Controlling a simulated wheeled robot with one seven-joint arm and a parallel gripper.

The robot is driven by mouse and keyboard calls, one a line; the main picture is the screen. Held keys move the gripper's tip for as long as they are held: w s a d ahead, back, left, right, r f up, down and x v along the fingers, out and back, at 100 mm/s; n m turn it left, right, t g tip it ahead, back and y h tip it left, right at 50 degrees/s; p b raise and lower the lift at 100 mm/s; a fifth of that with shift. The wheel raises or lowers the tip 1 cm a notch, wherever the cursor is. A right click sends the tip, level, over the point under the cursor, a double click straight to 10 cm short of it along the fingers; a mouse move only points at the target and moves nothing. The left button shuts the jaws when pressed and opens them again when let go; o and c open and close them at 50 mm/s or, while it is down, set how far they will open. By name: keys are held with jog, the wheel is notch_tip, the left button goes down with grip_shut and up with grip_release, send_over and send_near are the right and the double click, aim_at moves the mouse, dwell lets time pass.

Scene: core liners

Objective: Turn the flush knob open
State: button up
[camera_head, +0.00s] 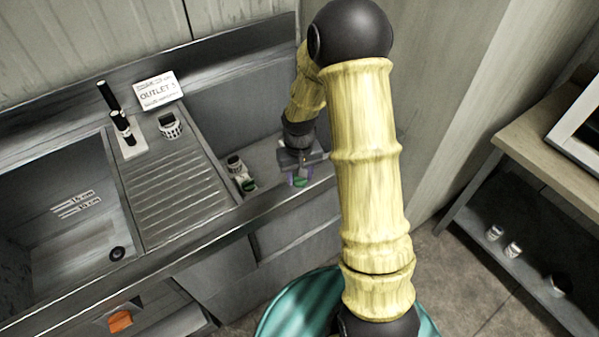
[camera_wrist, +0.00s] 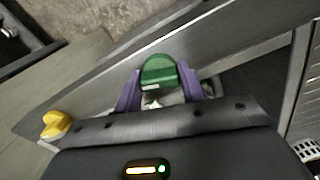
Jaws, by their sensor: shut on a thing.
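A green knob (camera_wrist: 158,74) with a small pale mark sits between the two purple fingers of my gripper (camera_wrist: 160,92) in the wrist view. The fingers are shut on it, one on each side. In the head view my gripper (camera_head: 299,172) is low at the front edge of the right-hand basin, with the green knob (camera_head: 300,183) showing just below it. The knob's base is mostly hidden by the gripper. A yellow knob (camera_wrist: 56,124) stands apart to the left in the wrist view. No label on either knob is readable.
A wooden bench (camera_head: 540,135) stands at right.

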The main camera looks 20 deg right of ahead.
jog(key=shift+w+n+p, duration=0.1)
jog(key=shift+n+p, duration=0.25)
jog(key=shift+n, duration=1.25)
jog(key=o, duration=1)
notch_tip(320, 180, up, 18)
jog(key=shift+f+b, duration=0.25)
jog(key=shift+b, duration=0.1)
jog(key=shift+f, duration=0.1)
jog(key=s+f+m+t, duration=0.1)
jog(key=s, duration=0.3)
jog(key=s+f+m, duration=0.1)
jog(key=s, duration=0.4)
jog(key=s+f+m+t, duration=0.1)
jog(key=s+f, duration=0.1)
jog(key=s, duration=0.3)
jog(key=shift+s+f+m+t, duration=0.1)
jog(key=shift+m+t, duration=0.2)
